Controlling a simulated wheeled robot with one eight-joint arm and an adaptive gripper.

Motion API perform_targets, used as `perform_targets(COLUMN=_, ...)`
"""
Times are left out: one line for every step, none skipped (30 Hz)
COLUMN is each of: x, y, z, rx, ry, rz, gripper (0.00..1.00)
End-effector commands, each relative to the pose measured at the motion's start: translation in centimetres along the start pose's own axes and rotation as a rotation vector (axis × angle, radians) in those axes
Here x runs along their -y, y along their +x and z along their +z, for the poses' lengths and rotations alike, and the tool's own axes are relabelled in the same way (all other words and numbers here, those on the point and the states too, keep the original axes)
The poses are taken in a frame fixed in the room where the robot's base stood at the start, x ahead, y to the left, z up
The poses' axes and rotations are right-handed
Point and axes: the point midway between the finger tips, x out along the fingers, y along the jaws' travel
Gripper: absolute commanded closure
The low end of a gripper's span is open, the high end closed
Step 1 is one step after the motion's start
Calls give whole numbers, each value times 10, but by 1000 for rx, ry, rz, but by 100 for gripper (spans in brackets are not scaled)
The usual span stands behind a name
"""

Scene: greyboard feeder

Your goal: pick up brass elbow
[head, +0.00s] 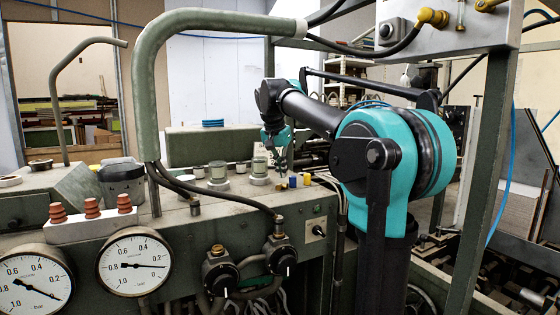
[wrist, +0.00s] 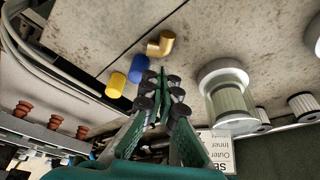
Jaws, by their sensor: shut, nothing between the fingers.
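The brass elbow (wrist: 161,44) lies on the worn metal top near the upper middle of the wrist view. In the head view my gripper (head: 280,163) hangs above the bench top, small and partly lost against the clutter.
A blue cylinder (wrist: 139,68) and a yellow cylinder (wrist: 115,84) stand beside the elbow, to its lower left. A large clear-sided filter (wrist: 228,92) stands to the right, with smaller ones (wrist: 301,104) beyond. Hoses (wrist: 58,58) run along the left. The top above the elbow is bare.

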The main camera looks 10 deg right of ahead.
Motion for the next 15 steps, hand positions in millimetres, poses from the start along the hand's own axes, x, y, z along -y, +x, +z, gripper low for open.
perform_targets(x=0, y=7, z=0, rx=0, ry=1, rz=0, gripper=100)
perform_targets(x=0, y=11, z=0, rx=0, ry=0, rz=0, gripper=100)
perform_targets(x=0, y=15, z=0, rx=0, ry=0, rz=0, gripper=100)
perform_targets(x=0, y=18, z=0, rx=0, ry=0, rz=0, gripper=100)
perform_targets(x=0, y=20, z=0, rx=0, ry=0, rz=0, gripper=100)
perform_targets(x=0, y=22, z=0, rx=0, ry=1, rz=0, gripper=100)
perform_targets(x=0, y=24, z=0, rx=0, ry=1, rz=0, gripper=100)
perform_targets(x=0, y=25, z=0, rx=0, ry=0, rz=0, gripper=100)
perform_targets(x=0, y=26, z=0, rx=0, ry=0, rz=0, gripper=100)
perform_targets(x=0, y=26, z=0, rx=0, ry=0, rz=0, gripper=100)
perform_targets(x=0, y=26, z=0, rx=0, ry=0, rz=0, gripper=100)
perform_targets(x=0, y=26, z=0, rx=0, ry=0, rz=0, gripper=100)
perform_targets(x=0, y=26, z=0, rx=0, ry=0, rz=0, gripper=100)
perform_targets(x=0, y=26, z=0, rx=0, ry=0, rz=0, gripper=100)
perform_targets(x=0, y=26, z=0, rx=0, ry=0, rz=0, gripper=100)
